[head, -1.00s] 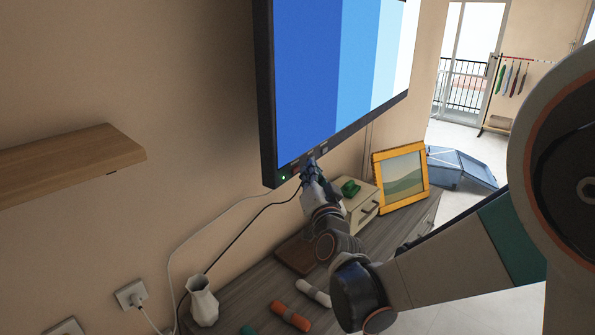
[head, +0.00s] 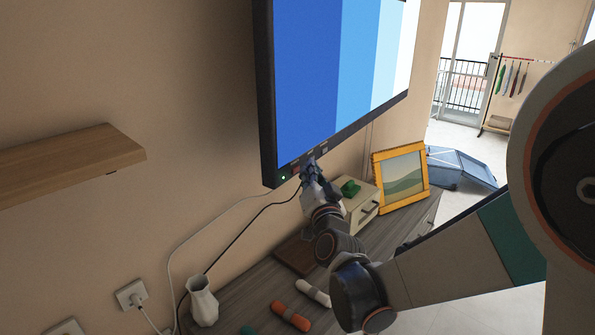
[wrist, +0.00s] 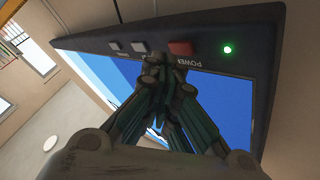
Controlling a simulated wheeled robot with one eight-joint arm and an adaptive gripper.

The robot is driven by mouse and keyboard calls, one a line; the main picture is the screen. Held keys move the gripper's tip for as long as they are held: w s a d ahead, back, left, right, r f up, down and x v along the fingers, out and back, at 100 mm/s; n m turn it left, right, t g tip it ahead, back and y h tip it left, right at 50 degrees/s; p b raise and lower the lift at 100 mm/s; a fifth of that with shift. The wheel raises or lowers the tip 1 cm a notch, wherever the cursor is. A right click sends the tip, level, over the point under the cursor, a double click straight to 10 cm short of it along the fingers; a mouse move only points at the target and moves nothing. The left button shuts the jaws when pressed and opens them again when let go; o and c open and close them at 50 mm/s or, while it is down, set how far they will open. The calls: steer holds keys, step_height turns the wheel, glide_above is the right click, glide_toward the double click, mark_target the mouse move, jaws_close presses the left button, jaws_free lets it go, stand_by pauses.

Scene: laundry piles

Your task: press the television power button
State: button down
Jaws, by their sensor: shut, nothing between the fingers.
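The television (head: 264,110) hangs on the wall, its screen lit with blue bands. In the wrist view its lower bezel (wrist: 225,30) carries a red button (wrist: 181,48) with the word POWER beside it, a lit green light (wrist: 227,50) and two grey buttons (wrist: 139,46). My gripper (wrist: 160,68) is shut and empty, its fingertips just beside the red button at the bezel. I cannot tell whether they touch it. In the head view my gripper (head: 309,166) is at the television's lower edge, right of the green light (head: 283,178).
Below is a wooden cabinet top (head: 245,290) with a white vase (head: 202,300), rolled cloths (head: 290,316), a small drawer box (head: 357,205) and a yellow-framed picture (head: 402,178). A wooden shelf (head: 65,165) juts from the wall at left. Cables hang below the television.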

steer(key=shift+w+a, duration=0.1)
steer(key=shift+a, duration=0.05)
steer(key=shift+w+a, duration=0.15)
steer(key=shift+a, duration=0.2)
stand_by(0.4)
steer(key=shift+s+d, duration=0.3)
steer(key=shift+d, duration=0.2)
steer(key=s+d, duration=0.3)
steer(key=d, duration=0.2)
steer(key=shift+b, duration=0.4)
steer(key=shift+d, duration=0.15)
stand_by(1.1)
